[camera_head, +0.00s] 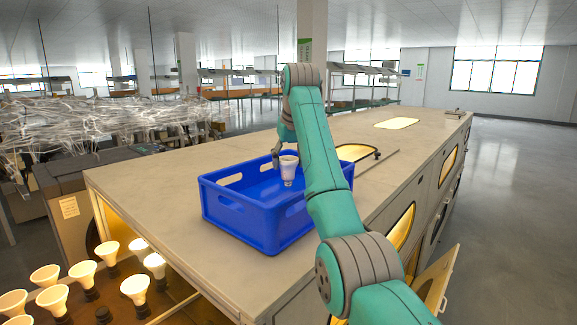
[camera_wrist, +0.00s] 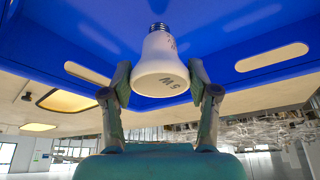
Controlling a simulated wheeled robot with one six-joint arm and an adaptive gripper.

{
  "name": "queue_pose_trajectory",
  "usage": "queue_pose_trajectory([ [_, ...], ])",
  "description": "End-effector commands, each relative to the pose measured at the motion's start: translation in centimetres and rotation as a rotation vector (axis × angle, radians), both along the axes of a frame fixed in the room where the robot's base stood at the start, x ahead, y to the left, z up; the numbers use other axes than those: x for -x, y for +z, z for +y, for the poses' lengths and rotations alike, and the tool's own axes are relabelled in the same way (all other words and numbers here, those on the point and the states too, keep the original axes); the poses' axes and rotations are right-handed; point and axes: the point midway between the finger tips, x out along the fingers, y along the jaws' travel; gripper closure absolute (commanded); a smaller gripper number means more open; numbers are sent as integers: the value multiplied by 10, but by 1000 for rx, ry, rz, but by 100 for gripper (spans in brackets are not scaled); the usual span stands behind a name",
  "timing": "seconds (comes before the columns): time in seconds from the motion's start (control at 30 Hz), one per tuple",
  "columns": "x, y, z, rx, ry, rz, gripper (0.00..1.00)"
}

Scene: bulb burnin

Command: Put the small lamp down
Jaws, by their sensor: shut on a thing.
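The small lamp (camera_head: 289,170) is a white bulb with a metal screw base, held with its base pointing down. In the wrist view the lamp (camera_wrist: 162,68) sits between both fingertips, its face marked "5W" toward the camera. My gripper (camera_wrist: 160,88) is shut on it. In the head view my gripper (camera_head: 283,158) is over the blue crate (camera_head: 238,218), on the bench top. The lamp's base is at about the level of the crate's rim or inside it; its exact height above the floor cannot be told. The crate also fills the upper wrist view (camera_wrist: 215,40).
The pale bench top (camera_head: 150,190) is mostly clear around the crate. Several lit bulbs (camera_head: 135,288) stand in sockets in the bay at lower left. An open door (camera_head: 437,280) juts out at the right. Tangled clear material (camera_head: 95,125) lies at the back left.

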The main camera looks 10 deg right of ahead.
Motion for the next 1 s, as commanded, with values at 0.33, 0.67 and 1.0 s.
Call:
queue_pose_trajectory([
  [0.33, 0, -14, 0, 0, 0, -2, 76],
  [0.67, 0, -17, 0, 0, 0, -1, 15],
  [1.0, 0, -12, 0, 0, 0, -2, 15],
])
